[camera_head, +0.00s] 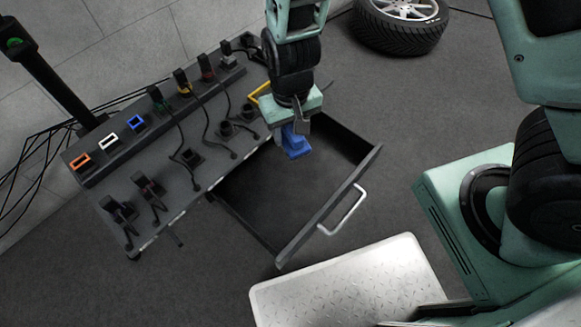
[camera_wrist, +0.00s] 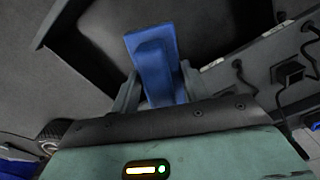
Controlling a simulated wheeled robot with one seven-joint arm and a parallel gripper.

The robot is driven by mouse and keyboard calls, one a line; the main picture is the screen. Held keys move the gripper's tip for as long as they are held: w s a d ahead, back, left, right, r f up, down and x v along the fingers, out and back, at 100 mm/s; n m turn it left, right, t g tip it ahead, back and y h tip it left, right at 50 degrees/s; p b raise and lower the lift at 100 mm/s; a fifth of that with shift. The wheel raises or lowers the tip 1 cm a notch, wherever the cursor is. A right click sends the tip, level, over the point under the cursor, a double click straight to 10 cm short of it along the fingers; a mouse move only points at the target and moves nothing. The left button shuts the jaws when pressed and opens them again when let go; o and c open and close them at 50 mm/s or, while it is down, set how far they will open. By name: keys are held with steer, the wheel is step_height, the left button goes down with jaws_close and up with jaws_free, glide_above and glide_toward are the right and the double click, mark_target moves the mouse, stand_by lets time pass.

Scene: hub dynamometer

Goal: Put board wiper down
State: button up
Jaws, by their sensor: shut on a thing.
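The board wiper (camera_head: 296,141) is a blue block. My gripper (camera_head: 293,124) is shut on it and holds it over the back part of an open drawer (camera_head: 323,214). In the wrist view the blue wiper (camera_wrist: 155,62) sits between the two fingers of my gripper (camera_wrist: 157,90), with the dark drawer floor behind it. The drawer looks empty. The gap between the wiper and the drawer floor cannot be told exactly. My gripper covers part of the wiper.
A dark bench panel (camera_head: 172,190) with plugs, cables and coloured sockets lies left of the drawer. The drawer has a pale handle (camera_head: 343,213). A metal tread plate (camera_head: 345,287) is in front, and a tyre (camera_head: 401,24) lies at the back right.

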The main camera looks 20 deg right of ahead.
mark_target(290, 170)
step_height(290, 170, down, 14)
steer(key=b, duration=0.5)
steer(key=shift+r, duration=0.15)
steer(key=o, duration=0.9)
